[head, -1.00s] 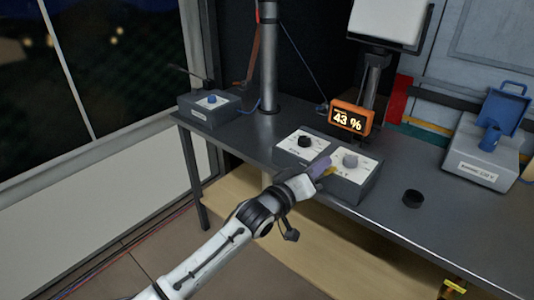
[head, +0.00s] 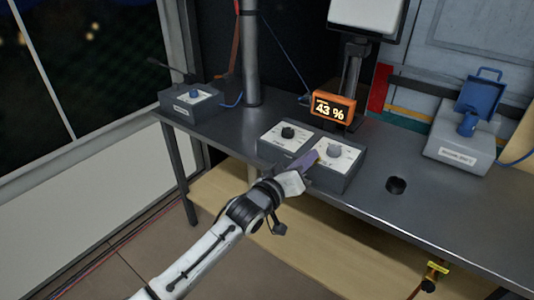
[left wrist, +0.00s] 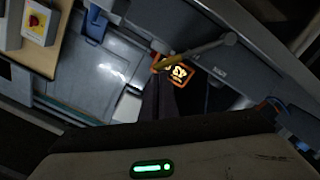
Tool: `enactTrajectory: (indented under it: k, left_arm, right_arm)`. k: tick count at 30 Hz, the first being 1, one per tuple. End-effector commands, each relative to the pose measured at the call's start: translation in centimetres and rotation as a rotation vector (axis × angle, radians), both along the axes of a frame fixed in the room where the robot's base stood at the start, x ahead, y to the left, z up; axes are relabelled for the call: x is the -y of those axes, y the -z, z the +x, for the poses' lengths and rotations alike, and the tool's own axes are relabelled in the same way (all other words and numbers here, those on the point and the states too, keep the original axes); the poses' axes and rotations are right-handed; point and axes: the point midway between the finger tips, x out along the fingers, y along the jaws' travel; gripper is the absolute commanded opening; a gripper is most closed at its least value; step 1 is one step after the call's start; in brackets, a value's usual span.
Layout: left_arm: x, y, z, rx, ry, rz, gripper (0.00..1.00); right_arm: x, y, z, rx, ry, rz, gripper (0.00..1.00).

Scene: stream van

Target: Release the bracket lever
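My left gripper (head: 311,163) shows in the head view in front of the grey two-knob box (head: 335,180). It overlaps the box's near edge in the picture, and I cannot tell if it touches. Only a purplish finger shows clearly, so its opening is unclear. In the left wrist view a dark finger (left wrist: 157,100) points at the orange display. A black fitting with a yellow tag (head: 437,268) hangs below the bench's front edge. I cannot tell whether it is the bracket lever. My right gripper is out of view.
The dark bench (head: 455,210) carries an orange display (head: 332,108) reading 43 %, a small grey box (head: 192,104), a black round piece (head: 396,186) and a grey case (head: 462,155) with a blue part. A pole (head: 251,60) rises at the back. The front right of the bench is clear.

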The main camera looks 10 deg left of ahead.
Motion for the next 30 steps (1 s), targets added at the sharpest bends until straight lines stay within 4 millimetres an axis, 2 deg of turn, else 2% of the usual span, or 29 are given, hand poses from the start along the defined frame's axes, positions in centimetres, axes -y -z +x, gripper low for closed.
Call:
enactTrajectory:
  k: [6,8,18,24,30]
  left_arm:
    - [-2.7,-3.6,0.4,0.005,-0.005,0.004,0.00]
    - [-3.3,-2.7,-0.7,0.001,-0.004,0.002,0.00]
    - [-6.5,-3.0,-6.5,0.004,-0.004,0.000,0.00]
    - [-7.4,-3.2,-8.1,0.005,-0.005,0.000,0.00]
    - [-7.6,-3.3,-8.3,0.006,-0.006,0.000,0.00]
  right_arm:
    - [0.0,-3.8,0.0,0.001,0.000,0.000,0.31]
    - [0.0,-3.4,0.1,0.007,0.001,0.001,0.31]
    - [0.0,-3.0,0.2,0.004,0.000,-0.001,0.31]
    - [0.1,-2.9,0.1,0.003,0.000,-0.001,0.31]
    - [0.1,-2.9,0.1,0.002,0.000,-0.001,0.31]
